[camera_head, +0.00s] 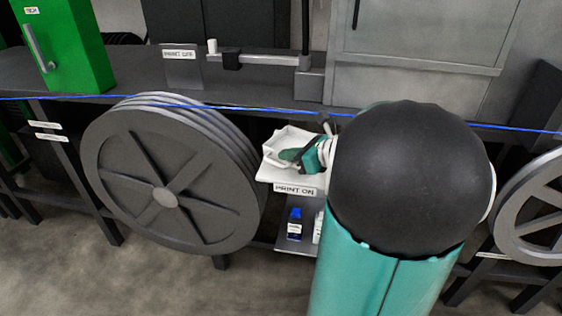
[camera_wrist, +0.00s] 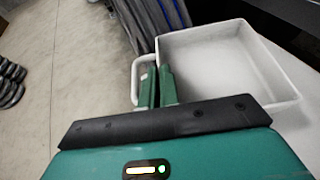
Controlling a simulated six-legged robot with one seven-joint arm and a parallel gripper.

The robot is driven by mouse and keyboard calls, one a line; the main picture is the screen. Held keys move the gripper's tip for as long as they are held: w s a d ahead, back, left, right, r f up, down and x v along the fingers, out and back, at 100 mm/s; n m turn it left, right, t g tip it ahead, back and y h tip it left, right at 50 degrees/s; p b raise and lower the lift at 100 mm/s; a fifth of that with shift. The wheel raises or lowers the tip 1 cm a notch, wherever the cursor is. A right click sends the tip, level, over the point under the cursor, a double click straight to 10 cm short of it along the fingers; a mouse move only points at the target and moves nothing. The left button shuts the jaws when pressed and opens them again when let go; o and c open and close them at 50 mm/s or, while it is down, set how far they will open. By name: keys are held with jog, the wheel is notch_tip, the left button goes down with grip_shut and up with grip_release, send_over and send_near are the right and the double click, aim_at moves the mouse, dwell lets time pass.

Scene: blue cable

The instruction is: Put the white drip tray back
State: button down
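The white drip tray (camera_head: 284,134) is a shallow, open box, at the centre of the head view just left of my arm. In the wrist view the tray (camera_wrist: 225,35) shows its empty inside, with a white loop handle (camera_wrist: 135,78) on its left side. My gripper's green fingers (camera_wrist: 159,86) are close together at the handle side of the tray, overlapping the handle in the picture. Whether they press on the handle or wall is hidden. My gripper (camera_head: 301,155) also shows beside the tray in the head view, partly hidden by my arm.
A large dark spoked wheel (camera_head: 165,180) stands close left of the tray. A taut blue cable (camera_head: 270,111) crosses above it. A low shelf (camera_head: 298,243) holds a blue-capped bottle (camera_head: 295,226). A green cabinet (camera_head: 65,45) stands at the far left of the bench.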

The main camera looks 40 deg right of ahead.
aim_at(294, 166)
jog(key=shift+w+f, duration=0.15)
jog(key=shift+f, duration=0.8)
jog(key=shift+w+f, duration=0.1)
jog(key=shift+f, duration=0.8)
jog(key=shift+f, duration=0.2)
jog(key=c, duration=1.6)
grip_release()
jog(key=shift+c, duration=0.2)
